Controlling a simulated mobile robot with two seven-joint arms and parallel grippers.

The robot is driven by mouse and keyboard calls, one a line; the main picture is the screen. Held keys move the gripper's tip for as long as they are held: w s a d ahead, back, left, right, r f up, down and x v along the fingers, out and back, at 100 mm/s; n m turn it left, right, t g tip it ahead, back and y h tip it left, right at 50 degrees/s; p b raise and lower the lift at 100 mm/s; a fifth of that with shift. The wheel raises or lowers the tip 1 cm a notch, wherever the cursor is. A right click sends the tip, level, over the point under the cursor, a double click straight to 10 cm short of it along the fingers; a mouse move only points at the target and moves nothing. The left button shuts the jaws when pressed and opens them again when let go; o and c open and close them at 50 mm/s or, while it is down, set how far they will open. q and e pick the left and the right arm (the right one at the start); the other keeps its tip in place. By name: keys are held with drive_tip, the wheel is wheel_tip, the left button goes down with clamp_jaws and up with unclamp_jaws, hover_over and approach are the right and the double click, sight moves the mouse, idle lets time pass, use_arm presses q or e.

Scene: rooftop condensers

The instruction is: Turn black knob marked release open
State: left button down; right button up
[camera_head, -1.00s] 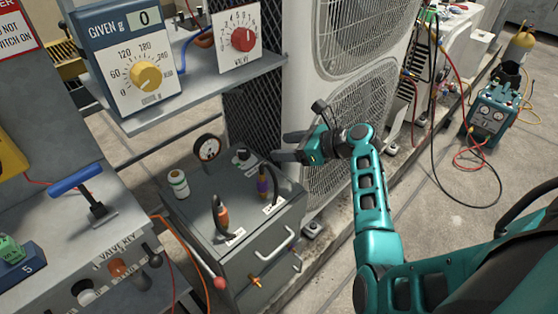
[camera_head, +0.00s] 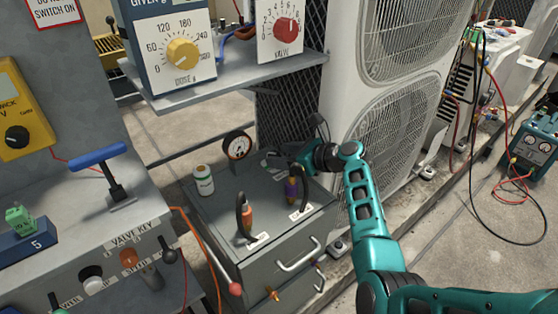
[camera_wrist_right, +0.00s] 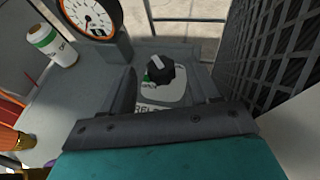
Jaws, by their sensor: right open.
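The black knob (camera_wrist_right: 160,70) has a white pointer line and sits on a light plate whose partly hidden lettering begins "REL". It shows in the right wrist view, between the two dark fingers and beyond the gripper's palm. My right gripper (camera_head: 279,157) is open above the back of the grey cabinet top, over the knob's spot. In the head view the gripper largely covers the knob. No contact between the fingers and the knob can be made out. My left gripper is not in view.
A round gauge (camera_head: 237,146) and a white bottle (camera_head: 204,180) stand left of the gripper. Two upright cables, one with an orange plug (camera_head: 247,216) and one with a purple plug (camera_head: 291,190), rise in front. A shelf (camera_head: 235,75) overhangs behind; a condenser (camera_head: 385,130) stands right.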

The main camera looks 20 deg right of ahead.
drive_tip(key=shift+x, duration=0.85)
drive_tip(key=shift+c, duration=0.2)
drive_tip(key=c, duration=1)
drive_tip(key=shift+d+n+g+y, duration=0.1)
drive_tip(key=shift+n+g+y, duration=0.5)
drive_tip(key=shift+n+y, duration=0.15)
drive_tip(key=o, duration=1)
drive_tip(key=shift+o, duration=0.2)
